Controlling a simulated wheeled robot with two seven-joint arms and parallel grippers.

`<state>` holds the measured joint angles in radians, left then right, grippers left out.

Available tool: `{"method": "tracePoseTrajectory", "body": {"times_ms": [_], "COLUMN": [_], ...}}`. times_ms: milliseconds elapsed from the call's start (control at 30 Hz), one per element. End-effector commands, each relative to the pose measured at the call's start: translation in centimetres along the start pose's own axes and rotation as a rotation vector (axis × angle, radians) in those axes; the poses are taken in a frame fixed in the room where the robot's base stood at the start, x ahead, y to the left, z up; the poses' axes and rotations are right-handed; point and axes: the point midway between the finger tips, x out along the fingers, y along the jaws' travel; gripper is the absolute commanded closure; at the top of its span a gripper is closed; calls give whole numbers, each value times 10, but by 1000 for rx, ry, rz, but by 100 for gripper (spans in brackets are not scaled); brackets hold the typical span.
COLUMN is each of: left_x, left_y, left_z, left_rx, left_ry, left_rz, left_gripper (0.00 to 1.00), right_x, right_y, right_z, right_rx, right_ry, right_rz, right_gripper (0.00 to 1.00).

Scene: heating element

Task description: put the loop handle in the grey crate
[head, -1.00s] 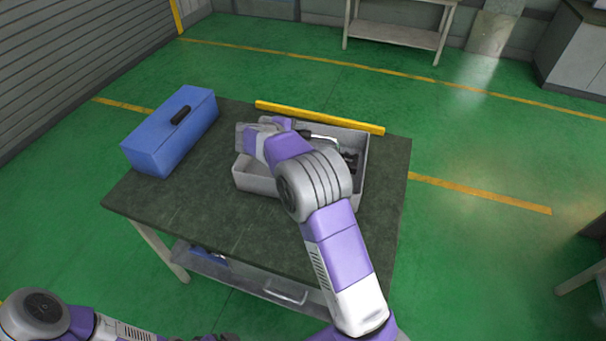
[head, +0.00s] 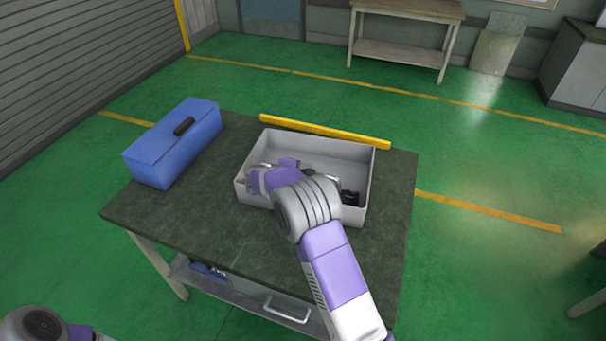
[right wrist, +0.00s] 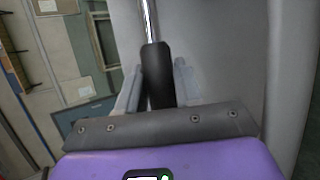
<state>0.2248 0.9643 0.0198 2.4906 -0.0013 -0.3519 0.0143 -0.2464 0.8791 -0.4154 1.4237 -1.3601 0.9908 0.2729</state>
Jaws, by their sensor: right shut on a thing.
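The grey crate (head: 352,215) stands open on the dark table. My right gripper (head: 262,180) is over the left part of the crate, inside its outline. In the right wrist view my right gripper (right wrist: 156,78) is shut on a black grip with a shiny metal rod, which I take to be the loop handle (right wrist: 157,65). Its far end runs out of that view, so no loop shows. In the head view my arm hides most of the held thing. My left gripper is out of view.
A dark object (head: 351,198) lies in the crate's right part. A blue toolbox (head: 172,145) stands on the table's left side. A yellow bar (head: 325,132) lies along the back edge behind the crate. The front left of the table (head: 190,220) is clear.

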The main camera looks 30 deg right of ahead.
Motion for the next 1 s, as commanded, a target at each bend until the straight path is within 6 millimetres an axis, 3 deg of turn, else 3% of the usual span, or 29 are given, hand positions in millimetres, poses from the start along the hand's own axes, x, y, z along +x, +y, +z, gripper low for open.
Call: {"method": "tracePoseTrajectory", "body": {"times_ms": [267, 300, 433, 767, 1000], "left_x": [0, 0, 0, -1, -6], "left_y": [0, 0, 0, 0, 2], "left_z": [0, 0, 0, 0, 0], "left_rx": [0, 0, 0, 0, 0], "left_ry": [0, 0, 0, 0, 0], "left_rz": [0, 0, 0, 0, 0], "left_gripper": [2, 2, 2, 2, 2], "right_x": [0, 0, 0, -2, -39], "right_y": [2, 0, 0, 1, 2], "right_z": [0, 0, 0, 0, -1], "right_rx": [5, 2, 2, 2, 2], "right_ry": [2, 1, 1, 2, 6], "right_rz": [4, 1, 1, 1, 2], "right_gripper": [100, 60, 41, 39, 39]}}
